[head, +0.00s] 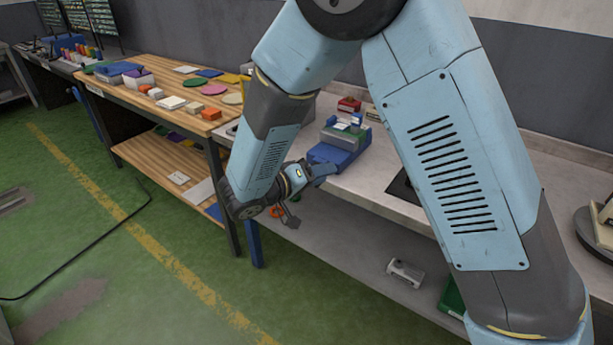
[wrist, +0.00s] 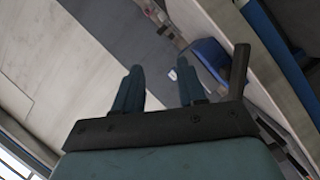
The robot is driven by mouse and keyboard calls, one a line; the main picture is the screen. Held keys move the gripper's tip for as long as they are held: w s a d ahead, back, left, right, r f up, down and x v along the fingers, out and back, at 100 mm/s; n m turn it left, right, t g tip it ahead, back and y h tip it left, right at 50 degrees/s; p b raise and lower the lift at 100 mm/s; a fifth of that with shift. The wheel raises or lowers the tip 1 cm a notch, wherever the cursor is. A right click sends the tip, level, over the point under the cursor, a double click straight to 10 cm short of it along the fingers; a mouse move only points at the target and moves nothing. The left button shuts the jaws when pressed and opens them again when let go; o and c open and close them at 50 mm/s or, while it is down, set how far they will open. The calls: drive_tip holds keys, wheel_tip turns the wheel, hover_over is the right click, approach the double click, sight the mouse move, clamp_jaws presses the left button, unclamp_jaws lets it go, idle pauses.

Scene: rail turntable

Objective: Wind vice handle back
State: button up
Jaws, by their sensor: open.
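A blue vice (head: 336,147) with a grey-green top part stands near the front edge of the grey bench. My gripper (head: 324,171) is at the bench's front edge, just in front of the vice and close to its lower side. In the wrist view my gripper (wrist: 160,72) has its two dark blue fingers apart, with nothing seen held between them. A blue shape (wrist: 210,55), which looks like part of the vice, lies beyond the right finger. I cannot make out the vice handle clearly in either view. I cannot tell whether the gripper touches the vice.
The grey bench (head: 385,200) continues right, partly hidden by my arm. A wooden table (head: 160,88) with coloured blocks and discs stands to the left. A round turntable (head: 595,235) is at the far right. A small grey object (head: 405,272) sits on the lower shelf.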

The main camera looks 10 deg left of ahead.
drive_tip(key=s+a+f+n+t+y, duration=0.1)
drive_tip(key=s+a+f+t+y, duration=0.1)
drive_tip(key=a+f, duration=0.25)
drive_tip(key=s+a+f+n+t+y, duration=0.1)
drive_tip(key=s+a+f+t, duration=0.2)
drive_tip(key=a, duration=0.3)
drive_tip(key=x, duration=1.4)
drive_tip(key=shift+w+a+f, duration=0.15)
drive_tip(key=shift+a+f, duration=0.05)
drive_tip(key=shift+a, duration=0.05)
drive_tip(key=shift+y, duration=0.3)
clamp_jaws()
